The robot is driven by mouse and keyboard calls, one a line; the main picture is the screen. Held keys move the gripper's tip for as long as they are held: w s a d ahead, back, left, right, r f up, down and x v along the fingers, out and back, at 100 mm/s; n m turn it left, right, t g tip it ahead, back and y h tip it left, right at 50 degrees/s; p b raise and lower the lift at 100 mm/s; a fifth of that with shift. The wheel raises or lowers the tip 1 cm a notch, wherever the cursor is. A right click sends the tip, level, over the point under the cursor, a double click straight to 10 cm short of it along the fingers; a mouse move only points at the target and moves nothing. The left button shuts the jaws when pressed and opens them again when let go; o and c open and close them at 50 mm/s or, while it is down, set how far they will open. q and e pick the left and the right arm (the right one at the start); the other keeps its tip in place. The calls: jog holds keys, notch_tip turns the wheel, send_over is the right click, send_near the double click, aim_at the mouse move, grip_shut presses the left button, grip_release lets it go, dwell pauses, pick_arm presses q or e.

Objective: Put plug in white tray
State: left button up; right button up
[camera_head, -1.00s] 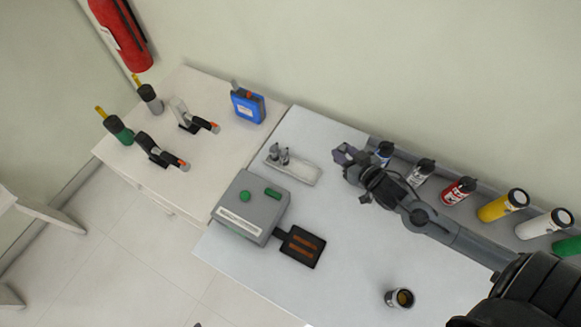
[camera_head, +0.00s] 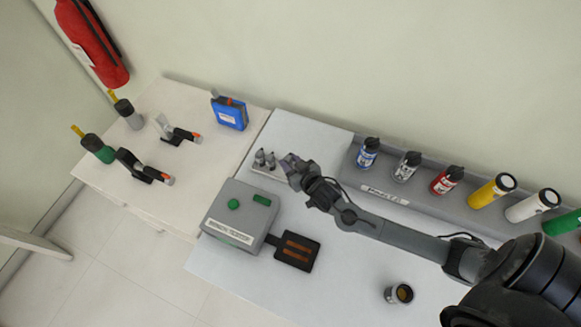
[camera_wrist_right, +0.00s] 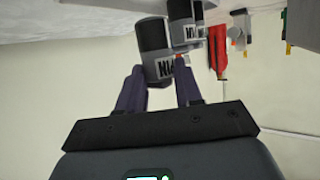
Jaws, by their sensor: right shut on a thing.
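The white tray (camera_head: 263,173) lies on the table near its back left edge, partly hidden by my right gripper. Two small grey plugs (camera_head: 265,158) stand upright on its left part. My right gripper (camera_head: 289,165) is over the tray's right part in the head view. In the right wrist view the gripper (camera_wrist_right: 160,85) is shut on a plug, a dark grey cylinder (camera_wrist_right: 152,38) with a pale printed label. More grey labelled plugs (camera_wrist_right: 182,12) show just behind it. I cannot tell whether the held plug touches the tray. My left gripper is not in view.
A grey box with green buttons (camera_head: 240,212) and a black pad (camera_head: 297,251) are in front of the tray. A grey rack (camera_head: 375,185) with several bottles runs along the back right. The table's middle is mostly clear.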

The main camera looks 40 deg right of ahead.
jog(key=shift+f, duration=1.5)
jog(key=shift+f, duration=0.15)
jog(key=o, duration=1.1)
jog(key=shift+c, duration=0.2)
